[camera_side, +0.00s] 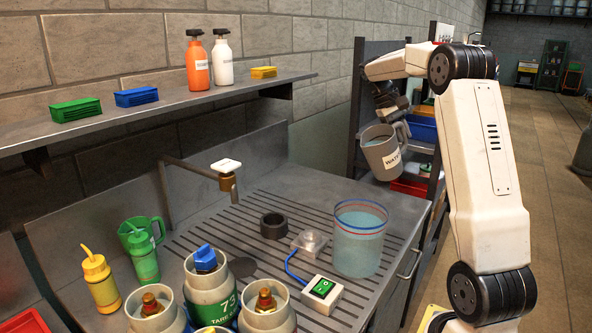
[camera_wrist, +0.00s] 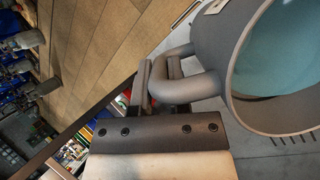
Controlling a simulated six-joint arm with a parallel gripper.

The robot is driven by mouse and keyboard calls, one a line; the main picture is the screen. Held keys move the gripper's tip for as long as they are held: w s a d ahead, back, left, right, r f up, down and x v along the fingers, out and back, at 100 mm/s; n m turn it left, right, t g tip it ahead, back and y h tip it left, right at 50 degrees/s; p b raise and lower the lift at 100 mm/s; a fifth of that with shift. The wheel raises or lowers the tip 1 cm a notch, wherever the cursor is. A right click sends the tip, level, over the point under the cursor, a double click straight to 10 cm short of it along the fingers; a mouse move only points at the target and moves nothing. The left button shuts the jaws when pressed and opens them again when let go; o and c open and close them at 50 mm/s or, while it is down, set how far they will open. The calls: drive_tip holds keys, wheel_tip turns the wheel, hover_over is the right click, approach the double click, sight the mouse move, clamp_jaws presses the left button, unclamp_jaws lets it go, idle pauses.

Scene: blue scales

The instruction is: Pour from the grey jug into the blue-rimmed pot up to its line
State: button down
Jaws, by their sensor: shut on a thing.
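The grey jug (camera_side: 382,155) with a "WATER" label is in the air above and to the right of the pot in the side view, tilted a little. My gripper (camera_wrist: 158,85) is shut on its handle (camera_wrist: 190,82) in the wrist view. Bluish water (camera_wrist: 285,60) shows inside the jug's mouth. The blue-rimmed pot (camera_side: 359,245) stands upright on the grooved bench near its right edge. It is clear, with a blue rim and a red line just below. It holds bluish liquid; I cannot tell its exact level against the line. No stream shows between jug and pot.
A tap (camera_side: 226,176) stands behind. Several canisters (camera_side: 211,285) crowd the front. A shelf (camera_side: 170,112) with bottles runs along the wall.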

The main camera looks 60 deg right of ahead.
drive_tip(key=shift+w+a+r+g+h, duration=0.15)
drive_tip(key=shift+r+g+h, duration=0.15)
drive_tip(key=shift+r+h, duration=0.25)
idle(0.4)
drive_tip(key=shift+a+r+g+h, duration=0.2)
drive_tip(key=shift+r+g+h, duration=0.2)
drive_tip(key=shift+h, duration=0.15)
drive_tip(key=shift+m, duration=0.3)
idle(0.4)
drive_tip(key=shift+w+a+r+h, duration=0.1)
drive_tip(key=shift+a+h, duration=0.05)
drive_tip(key=shift+h, duration=0.15)
idle(0.8)
drive_tip(key=shift+w+a+r+g+h, duration=0.1)
drive_tip(key=shift+a+r+g+h, duration=0.1)
drive_tip(key=shift+g+h, duration=0.2)
